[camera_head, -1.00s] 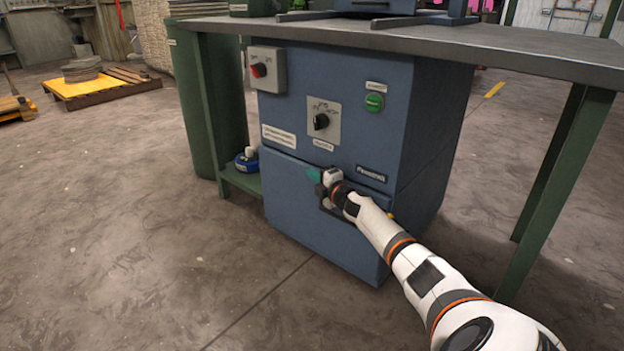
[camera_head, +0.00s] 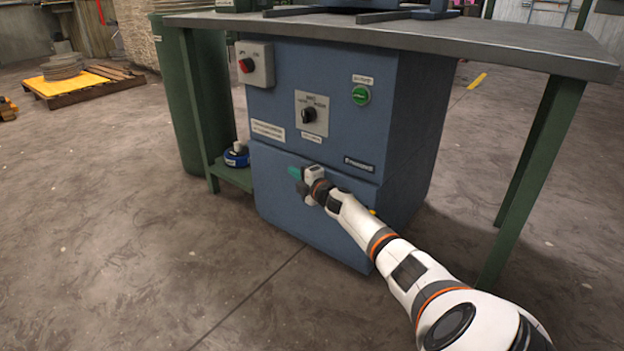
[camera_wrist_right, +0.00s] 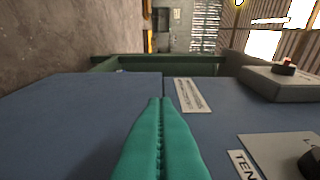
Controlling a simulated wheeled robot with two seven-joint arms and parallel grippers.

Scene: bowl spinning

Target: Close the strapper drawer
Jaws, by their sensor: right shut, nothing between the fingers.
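The strapper is a blue cabinet (camera_head: 335,75) under a metal-topped table. Its drawer (camera_head: 285,215) is the lower front panel, below a seam in the head view. The drawer looks flush or nearly flush with the panel above; a small gap cannot be ruled out. My right gripper (camera_head: 294,172) is in front of the drawer's upper part, its teal fingers pointing left. In the right wrist view the fingers (camera_wrist_right: 160,102) are together and empty, close to the blue front; contact cannot be told. My wrist hides part of the drawer front. My left gripper is not in view.
The table top (camera_head: 450,42) overhangs the cabinet, with a green leg (camera_head: 530,180) at the right. A red-knob switch box (camera_head: 254,64), a black dial (camera_head: 309,115) and a green button (camera_head: 361,95) are above the drawer.

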